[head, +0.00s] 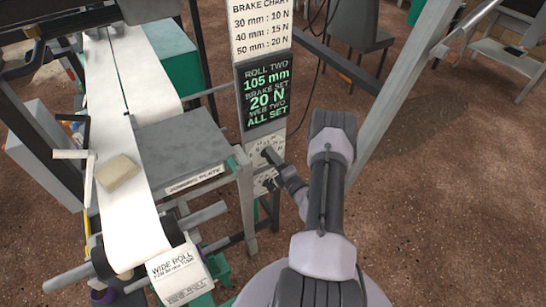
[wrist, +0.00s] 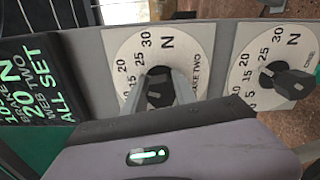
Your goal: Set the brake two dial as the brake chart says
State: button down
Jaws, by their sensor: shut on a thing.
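The brake two dial (wrist: 130,58) is a white round scale with a dark knob (wrist: 158,84) at its centre. My gripper (wrist: 160,92) is shut on that knob, one finger on each side. The fingers hide part of the scale and the knob's pointer. In the head view my gripper (head: 271,160) reaches the dial panel on the grey post. The brake chart (head: 262,25) above reads 30 mm : 10 N, 40 mm : 15 N, 50 mm : 20 N. The screen (head: 264,92) reads roll two 105 mm, brake set 20 N, web two all set.
A second dial (wrist: 257,48) with its own dark knob (wrist: 287,79) sits to the right in the wrist view. A joining plate table (head: 180,150) and white paper webs (head: 135,215) stand left of the post. A slanted grey bar (head: 400,90) passes behind my arm.

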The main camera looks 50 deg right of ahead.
jog(key=shift+f+m, duration=0.1)
jog(key=shift+m, duration=0.4)
jog(key=c, duration=1)
grip_release()
jog(key=p+v, duration=0.4)
jog(key=v, duration=1.3)
jog(key=shift+s, duration=0.2)
